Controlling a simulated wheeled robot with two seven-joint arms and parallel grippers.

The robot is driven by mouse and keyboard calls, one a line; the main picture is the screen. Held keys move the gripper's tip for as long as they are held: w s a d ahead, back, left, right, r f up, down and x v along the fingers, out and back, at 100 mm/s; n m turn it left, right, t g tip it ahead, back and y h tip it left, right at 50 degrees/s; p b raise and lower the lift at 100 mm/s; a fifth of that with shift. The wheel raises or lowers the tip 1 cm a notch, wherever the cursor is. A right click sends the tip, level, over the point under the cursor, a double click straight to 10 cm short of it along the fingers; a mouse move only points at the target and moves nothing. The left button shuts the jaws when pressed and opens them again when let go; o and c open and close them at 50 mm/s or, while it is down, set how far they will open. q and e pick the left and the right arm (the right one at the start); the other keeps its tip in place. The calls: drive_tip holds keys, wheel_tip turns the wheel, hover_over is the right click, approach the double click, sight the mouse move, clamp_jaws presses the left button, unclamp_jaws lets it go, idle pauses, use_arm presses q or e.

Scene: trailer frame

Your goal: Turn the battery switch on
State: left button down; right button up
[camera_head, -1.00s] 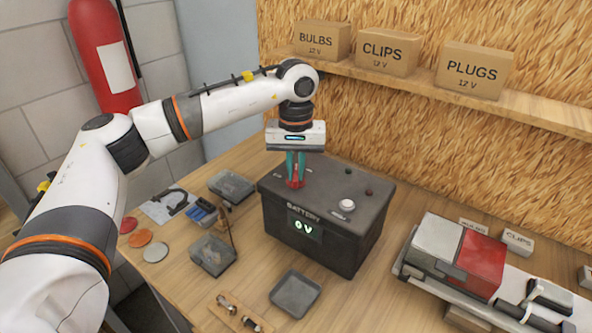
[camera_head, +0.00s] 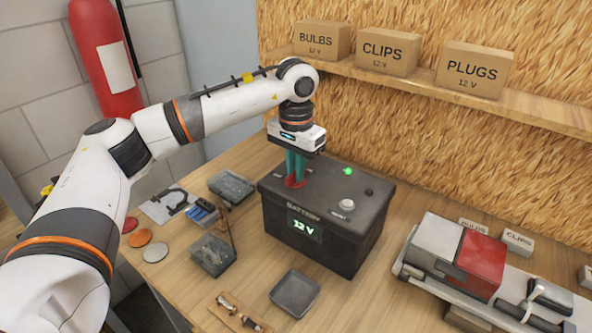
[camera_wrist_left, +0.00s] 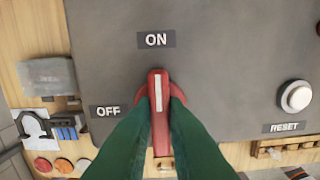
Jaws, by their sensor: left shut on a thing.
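The dark battery box (camera_head: 330,232) stands on the workbench, and its front display (camera_head: 304,228) reads 12 V. A green light (camera_head: 347,171) glows on its top. The red battery switch (camera_head: 294,182) is on the left part of the top. In the left wrist view the switch handle (camera_wrist_left: 157,95) has a white stripe that points to the ON label (camera_wrist_left: 156,40); the OFF label (camera_wrist_left: 107,111) is to its left. My left gripper (camera_head: 295,174), with green fingers, points down and is shut on the switch handle. My right gripper is in neither view.
A white RESET button (camera_head: 346,205) is on the box top, right of the switch. Small trays (camera_head: 295,293) and parts lie left and in front of the box. A red and white trailer light unit (camera_head: 458,257) is at right. Boxes (camera_head: 388,52) stand on the shelf behind.

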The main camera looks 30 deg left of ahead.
use_arm(q)
drive_tip(key=c, duration=1.4)
unclamp_jaws()
drive_tip(key=shift+o, duration=0.2)
drive_tip(key=shift+r+p, duration=2.05)
drive_tip(key=shift+r, duration=0.95)
